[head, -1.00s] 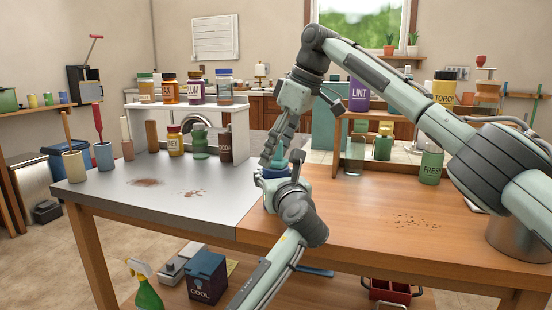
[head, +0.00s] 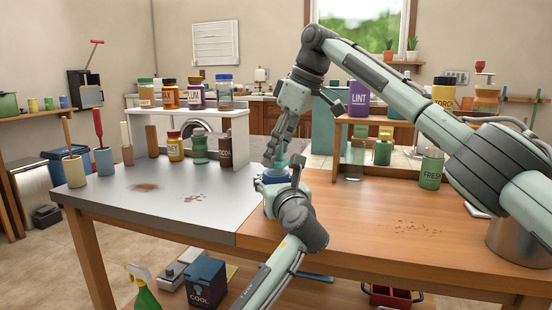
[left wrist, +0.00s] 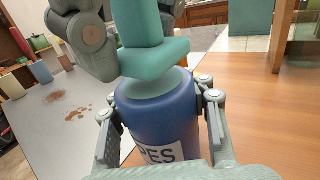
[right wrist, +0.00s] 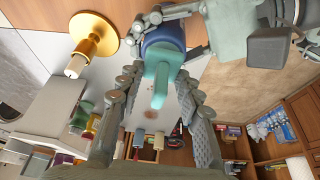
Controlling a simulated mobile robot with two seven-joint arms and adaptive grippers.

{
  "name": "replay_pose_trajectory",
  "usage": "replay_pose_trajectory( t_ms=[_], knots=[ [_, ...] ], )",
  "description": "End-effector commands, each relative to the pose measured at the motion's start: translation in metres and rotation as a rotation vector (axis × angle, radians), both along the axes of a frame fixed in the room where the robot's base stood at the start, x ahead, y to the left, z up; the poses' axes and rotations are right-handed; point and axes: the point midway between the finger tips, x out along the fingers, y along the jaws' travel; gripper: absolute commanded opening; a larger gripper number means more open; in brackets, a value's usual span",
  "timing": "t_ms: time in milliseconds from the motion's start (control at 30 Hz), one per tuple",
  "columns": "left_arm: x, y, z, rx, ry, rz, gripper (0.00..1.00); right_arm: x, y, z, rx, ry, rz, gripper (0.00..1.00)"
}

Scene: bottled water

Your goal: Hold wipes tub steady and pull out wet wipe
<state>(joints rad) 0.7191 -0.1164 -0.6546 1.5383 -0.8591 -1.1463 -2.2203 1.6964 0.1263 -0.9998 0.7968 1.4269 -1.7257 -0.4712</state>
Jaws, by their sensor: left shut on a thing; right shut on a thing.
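The blue wipes tub (head: 270,180) stands upright on the table, largely hidden by my arms in the head view. In the left wrist view the tub (left wrist: 152,118) shows a white label ending in "PES". My left gripper (left wrist: 160,125) is shut around its sides, one finger on each side. My right gripper (head: 270,160) is above the tub, shut on the wipe. In the right wrist view the wipe (right wrist: 160,78) lies between the fingers, with the tub (right wrist: 163,38) behind it.
The table (head: 360,225) has a grey metal part on the left and wood on the right. A white shelf (head: 190,118) with jars stands behind. A green FRESH jar (head: 431,170) is at the right. A gold stand (right wrist: 90,42) shows near the tub in the right wrist view.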

Motion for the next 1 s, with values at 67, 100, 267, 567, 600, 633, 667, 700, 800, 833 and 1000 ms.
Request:
replay_pose_trajectory(
  t_ms=[67,100,267,567,600,633,667,700,800,833,1000],
  knots=[
    [0.0,0.0,-0.001,0.001,0.001,0.0,0.12,-0.001,0.002,0.016,0.001,-0.002,0.001,0.26],
    [0.0,0.0,-0.001,0.001,0.001,0.0,0.12,0.0,0.002,0.025,0.002,-0.003,0.0,0.26],
    [0.0,0.0,-0.001,0.001,0.001,0.0,0.12,-0.001,0.002,0.06,0.002,-0.001,0.0,0.26],
    [0.0,0.0,-0.001,0.001,0.001,0.0,0.12,-0.001,0.001,0.087,-0.001,0.001,0.001,0.26],
    [0.0,0.0,-0.001,0.0,0.001,0.0,0.12,-0.001,0.001,0.088,-0.001,0.001,0.001,0.26],
    [0.0,0.0,-0.001,0.0,0.001,0.0,0.12,-0.001,0.001,0.088,-0.002,0.001,0.001,0.26],
    [0.0,0.0,-0.001,0.0,0.001,0.0,0.12,-0.001,0.001,0.089,-0.002,0.001,0.001,0.26],
    [0.0,0.0,-0.001,0.0,0.001,0.0,0.12,-0.001,0.0,0.089,-0.002,0.001,0.001,0.26],
    [0.0,0.0,0.0,0.0,0.001,0.0,0.12,-0.001,0.0,0.089,-0.002,0.001,0.001,0.26],
    [0.0,0.0,0.0,0.0,0.001,0.0,0.12,-0.001,0.0,0.089,-0.001,0.001,0.001,0.26],
    [0.0,0.0,0.0,0.0,0.001,0.0,0.52,-0.001,0.0,0.089,-0.001,0.001,0.001,0.26]
  ],
)
